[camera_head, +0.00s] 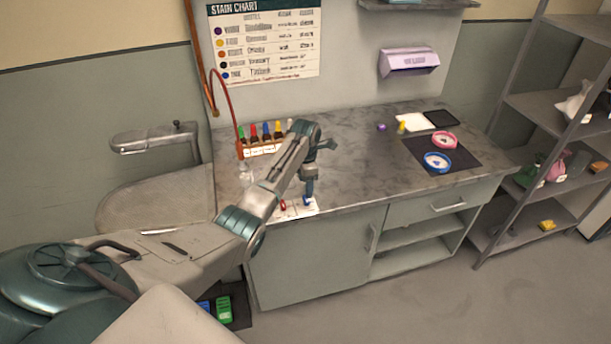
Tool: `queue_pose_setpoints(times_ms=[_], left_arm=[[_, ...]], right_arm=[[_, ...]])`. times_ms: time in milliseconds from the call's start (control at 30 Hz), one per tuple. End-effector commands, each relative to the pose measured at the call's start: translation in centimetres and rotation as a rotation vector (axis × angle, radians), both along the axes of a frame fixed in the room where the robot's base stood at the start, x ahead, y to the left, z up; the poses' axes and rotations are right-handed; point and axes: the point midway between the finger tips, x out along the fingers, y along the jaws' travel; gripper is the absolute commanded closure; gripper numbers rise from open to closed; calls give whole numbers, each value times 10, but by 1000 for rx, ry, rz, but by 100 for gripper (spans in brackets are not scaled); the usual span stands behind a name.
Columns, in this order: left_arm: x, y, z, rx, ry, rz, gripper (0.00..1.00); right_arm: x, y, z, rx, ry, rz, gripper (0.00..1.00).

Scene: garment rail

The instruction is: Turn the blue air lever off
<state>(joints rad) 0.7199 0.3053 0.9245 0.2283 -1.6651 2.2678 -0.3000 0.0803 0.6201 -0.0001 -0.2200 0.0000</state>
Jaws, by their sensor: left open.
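The blue air lever (307,201) sits on a small white plate (296,210) at the front edge of the counter. A red lever (283,205) stands beside it on the left of the same plate. My left gripper (309,190) points down just above the blue lever, with its fingertips very close to it. The gripper is open. Whether the fingers touch the lever cannot be told at this size. My left arm hides part of the counter behind the plate. My right gripper is not in view.
A rack of coloured bottles (262,142) stands at the counter's back left, beside a red hose (229,97). Blue (437,162) and pink (445,140) rings lie on a dark mat at the right. The middle of the counter (365,165) is clear. Shelves (550,107) stand far right.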

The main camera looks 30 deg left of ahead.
Motion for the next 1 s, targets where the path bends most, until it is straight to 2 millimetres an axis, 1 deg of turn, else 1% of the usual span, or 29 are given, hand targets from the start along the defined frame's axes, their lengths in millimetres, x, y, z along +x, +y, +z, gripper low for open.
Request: queue_pose_setpoints(times_ms=[33,133,233,333,467,867,933,1000], left_arm=[[1,1,8,1,-6,0,38],[1,1,25,1,-5,0,38],[1,1,37,1,-3,0,38],[0,1,43,0,-1,0,38],[0,1,46,0,0,0,38],[0,1,46,-1,-1,1,38],[-1,0,45,1,-1,-7,38],[-5,-3,39,7,-3,-43,38]], right_arm=[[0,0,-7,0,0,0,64],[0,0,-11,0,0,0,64],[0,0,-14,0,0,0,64],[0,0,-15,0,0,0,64],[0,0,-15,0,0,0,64],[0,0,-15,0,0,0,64],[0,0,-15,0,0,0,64],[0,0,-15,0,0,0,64]])
